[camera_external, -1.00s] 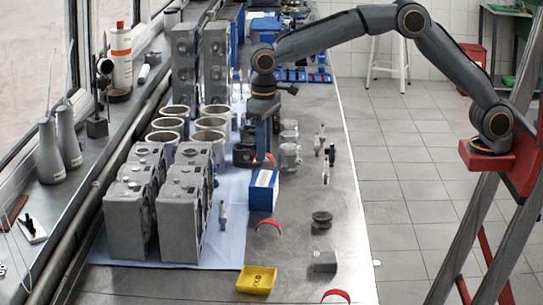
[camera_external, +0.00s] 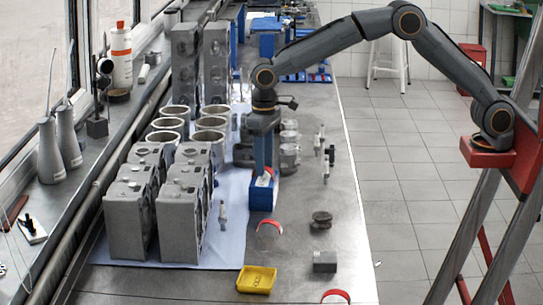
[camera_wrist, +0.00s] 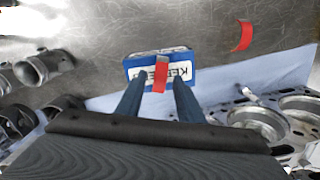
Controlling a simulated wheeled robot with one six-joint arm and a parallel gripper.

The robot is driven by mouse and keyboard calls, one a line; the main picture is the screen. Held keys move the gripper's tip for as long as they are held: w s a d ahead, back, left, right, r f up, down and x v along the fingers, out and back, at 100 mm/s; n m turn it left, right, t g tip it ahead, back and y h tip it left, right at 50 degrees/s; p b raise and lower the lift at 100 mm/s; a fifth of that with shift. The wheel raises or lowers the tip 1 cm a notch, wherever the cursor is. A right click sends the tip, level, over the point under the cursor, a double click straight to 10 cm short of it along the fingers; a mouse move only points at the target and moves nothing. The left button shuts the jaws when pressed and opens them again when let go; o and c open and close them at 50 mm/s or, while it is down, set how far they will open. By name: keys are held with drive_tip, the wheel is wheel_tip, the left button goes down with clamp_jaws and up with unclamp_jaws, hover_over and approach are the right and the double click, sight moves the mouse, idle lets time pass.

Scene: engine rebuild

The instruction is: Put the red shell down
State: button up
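My gripper (camera_external: 264,172) points down over the blue box (camera_external: 262,199), which stands on the metal bench beside the blue mat. In the wrist view, the red shell (camera_wrist: 161,74) is a narrow curved strip between my two fingertips (camera_wrist: 161,78). It lies across the white label of the blue box (camera_wrist: 186,59) as seen from above. My gripper appears shut on this shell. The held shell also shows as a small red patch at the fingertips in the external view (camera_external: 269,171). I cannot tell whether it touches the box.
Another red shell (camera_external: 269,227) lies on the bench nearer the camera, and a further one (camera_external: 336,296) is at the front edge. A yellow tray (camera_external: 256,279), a grey block (camera_external: 325,262) and a dark round part (camera_external: 321,220) stand nearby. Engine blocks (camera_external: 183,216) crowd the left.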

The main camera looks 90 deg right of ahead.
drive_tip(key=shift+r, duration=0.1)
wheel_tip(320, 180, up, 12)
drive_tip(key=b, duration=0.3)
drive_tip(key=s+d+f+n, duration=0.1)
drive_tip(key=s+d+f, duration=0.2)
drive_tip(key=s+f, duration=0.4)
drive_tip(key=s+d+f+n, duration=0.2)
drive_tip(key=s+f, duration=0.4)
drive_tip(key=s, duration=1.1)
drive_tip(key=s+d+f+n, duration=0.1)
drive_tip(key=s+d+f, duration=0.4)
drive_tip(key=s, duration=0.7)
wheel_tip(320, 180, down, 3)
drive_tip(key=shift+r+n+t, duration=0.2)
drive_tip(key=shift+n+t, duration=0.1)
drive_tip(key=shift+t, duration=0.1)
